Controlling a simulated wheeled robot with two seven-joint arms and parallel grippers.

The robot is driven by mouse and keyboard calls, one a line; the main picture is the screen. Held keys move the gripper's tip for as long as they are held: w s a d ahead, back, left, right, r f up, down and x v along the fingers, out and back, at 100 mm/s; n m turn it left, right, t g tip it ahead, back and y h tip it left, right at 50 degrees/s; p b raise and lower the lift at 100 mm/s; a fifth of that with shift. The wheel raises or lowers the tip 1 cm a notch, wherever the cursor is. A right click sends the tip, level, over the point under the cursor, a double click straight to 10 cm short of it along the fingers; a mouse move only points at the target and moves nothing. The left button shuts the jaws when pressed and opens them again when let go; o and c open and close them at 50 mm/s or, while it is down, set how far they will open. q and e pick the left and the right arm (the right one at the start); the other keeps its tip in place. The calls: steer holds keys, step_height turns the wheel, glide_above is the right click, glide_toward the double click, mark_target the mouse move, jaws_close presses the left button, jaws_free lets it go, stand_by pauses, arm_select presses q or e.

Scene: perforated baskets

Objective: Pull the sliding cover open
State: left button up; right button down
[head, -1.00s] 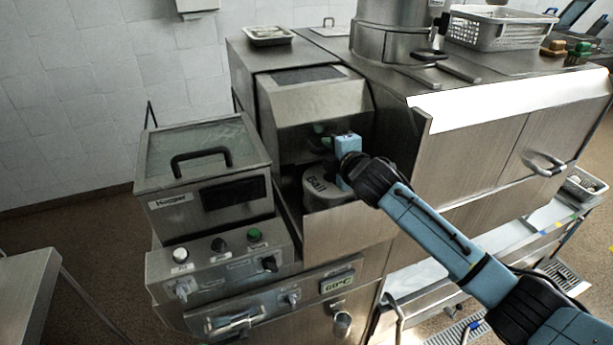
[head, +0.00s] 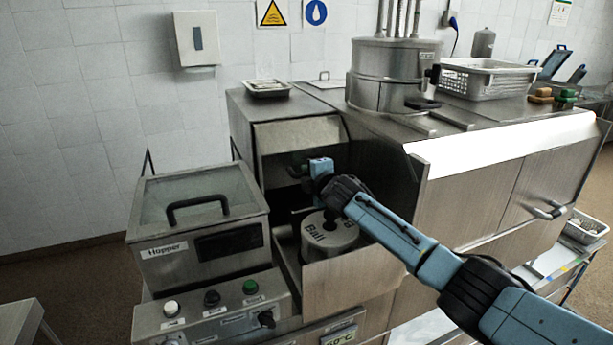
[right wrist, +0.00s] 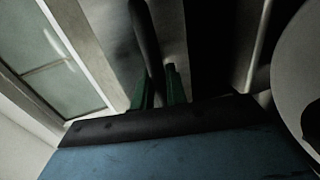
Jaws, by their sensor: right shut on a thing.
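The metal sliding cover (head: 300,136) is on the machine in the middle of the head view. Below it is a dark opening, where a round metal drum labelled "Ball" (head: 322,240) shows behind a front panel. My right gripper (head: 301,171) is at the cover's lower edge, shut on the dark handle bar, which its arm partly hides. In the right wrist view the green fingers (right wrist: 160,88) stand on either side of a dark bar (right wrist: 147,45). My left gripper is not in view.
The hopper (head: 200,205), with a handled glass lid, stands left of the opening. A knob panel (head: 210,310) is below it. A metal pot (head: 385,72), a white perforated basket (head: 485,78) and a small tray (head: 266,88) stand on top of the machine.

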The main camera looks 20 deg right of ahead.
steer(key=c, duration=1.5)
jaws_free()
steer(key=shift+d, duration=0.1)
steer(key=shift+s, duration=0.2)
steer(key=v, duration=1.3)
